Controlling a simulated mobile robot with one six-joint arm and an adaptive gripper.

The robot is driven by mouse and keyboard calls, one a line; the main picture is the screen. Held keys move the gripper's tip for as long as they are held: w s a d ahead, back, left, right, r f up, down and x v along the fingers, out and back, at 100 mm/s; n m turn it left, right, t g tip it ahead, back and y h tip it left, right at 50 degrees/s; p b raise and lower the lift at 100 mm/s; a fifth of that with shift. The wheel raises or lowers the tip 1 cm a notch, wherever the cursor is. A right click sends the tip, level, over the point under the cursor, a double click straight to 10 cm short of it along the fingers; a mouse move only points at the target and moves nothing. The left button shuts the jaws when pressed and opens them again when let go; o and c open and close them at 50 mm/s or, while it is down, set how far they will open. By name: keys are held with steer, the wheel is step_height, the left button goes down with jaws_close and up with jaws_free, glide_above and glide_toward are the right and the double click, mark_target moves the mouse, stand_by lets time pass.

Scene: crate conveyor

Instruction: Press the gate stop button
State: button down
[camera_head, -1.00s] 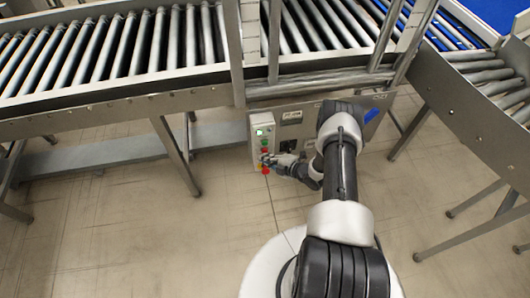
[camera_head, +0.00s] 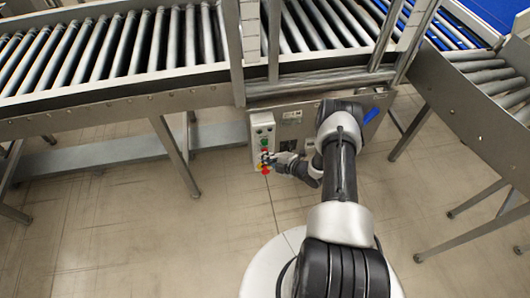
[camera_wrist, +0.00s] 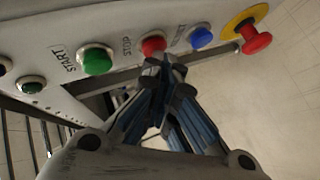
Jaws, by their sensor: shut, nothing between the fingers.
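The control box (camera_head: 257,146) hangs under the conveyor frame, and its buttons show close in the wrist view. The red stop button (camera_wrist: 153,45) sits between the green START button (camera_wrist: 97,60) and a blue button (camera_wrist: 201,37). A red mushroom button on a yellow ring (camera_wrist: 257,42) is at the right end. My gripper (camera_wrist: 163,62) is shut and empty. Its fingertips are at the lower right edge of the red stop button in the wrist view; whether they touch it I cannot tell. In the head view my gripper (camera_head: 270,159) is in front of the box's lower buttons and partly hides them.
A roller conveyor (camera_head: 120,100) runs above the box, with a leg (camera_head: 175,155) to the left. Another roller conveyor (camera_head: 470,115) stands at the right. The floor in front is clear.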

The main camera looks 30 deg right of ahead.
steer(key=shift+s+a+p, duration=0.2)
steer(key=shift+s+p, duration=0.15)
steer(key=shift+s, duration=0.45)
steer(key=shift+s, duration=0.1)
steer(key=s+p, duration=0.1)
steer(key=s, duration=0.1)
steer(key=s+a+p, duration=0.1)
steer(key=s, duration=0.1)
steer(key=shift+s+a, duration=0.2)
steer(key=shift+s, duration=0.1)
steer(key=shift+s, duration=0.1)
stand_by(0.7)
